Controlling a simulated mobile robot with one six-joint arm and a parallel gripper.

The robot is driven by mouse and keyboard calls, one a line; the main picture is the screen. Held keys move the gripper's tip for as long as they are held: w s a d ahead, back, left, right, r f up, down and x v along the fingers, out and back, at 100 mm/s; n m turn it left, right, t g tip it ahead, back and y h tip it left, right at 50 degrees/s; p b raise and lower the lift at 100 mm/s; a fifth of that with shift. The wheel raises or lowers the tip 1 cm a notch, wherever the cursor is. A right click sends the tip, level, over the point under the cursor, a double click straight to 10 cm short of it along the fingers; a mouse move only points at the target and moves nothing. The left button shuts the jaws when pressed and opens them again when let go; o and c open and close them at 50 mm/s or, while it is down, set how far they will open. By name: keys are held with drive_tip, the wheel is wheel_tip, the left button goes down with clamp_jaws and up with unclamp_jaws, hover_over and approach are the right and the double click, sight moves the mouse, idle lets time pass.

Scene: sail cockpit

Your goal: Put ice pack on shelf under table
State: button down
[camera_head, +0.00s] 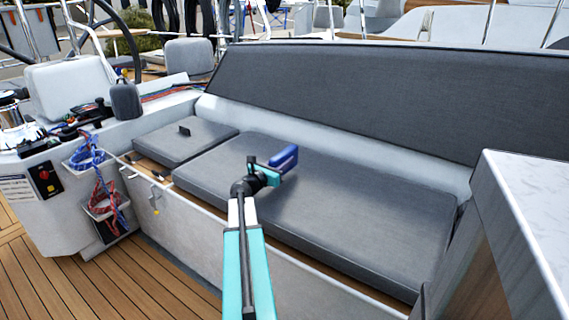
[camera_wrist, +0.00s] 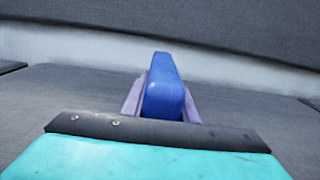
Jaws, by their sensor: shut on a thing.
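The blue ice pack (camera_head: 285,158) is held in my gripper (camera_head: 274,170), above the grey bench cushion. In the wrist view the ice pack (camera_wrist: 164,90) stands between the two pale purple fingers of my gripper (camera_wrist: 162,103), which are shut on it. A white-topped table (camera_head: 540,200) stands at the right edge of the head view. Only its top and grey side show. The shelf under it is not visible in either view.
The long grey seat cushion (camera_head: 340,210) and dark backrest (camera_head: 360,95) lie behind my arm. A small dark object sits on the shorter cushion (camera_head: 185,142) at left. Rope bags (camera_head: 105,205) hang on the left console. Teak floor (camera_head: 100,285) is clear at lower left.

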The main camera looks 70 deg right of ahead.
drive_tip(key=s+a+r+p, duration=0.1)
drive_tip(key=s+a+p, duration=0.1)
drive_tip(key=a, duration=1)
drive_tip(key=shift+s+a+r+p, duration=0.15)
drive_tip(key=shift+a+r+p, duration=0.15)
drive_tip(key=shift+p, duration=0.55)
drive_tip(key=shift+a+p, duration=0.25)
drive_tip(key=shift+p, duration=1)
drive_tip(key=a+p, duration=0.1)
drive_tip(key=p, duration=0.3)
drive_tip(key=shift+s+a, duration=0.15)
drive_tip(key=shift+s, duration=0.05)
drive_tip(key=shift+a+p, duration=0.2)
drive_tip(key=shift+p, duration=0.45)
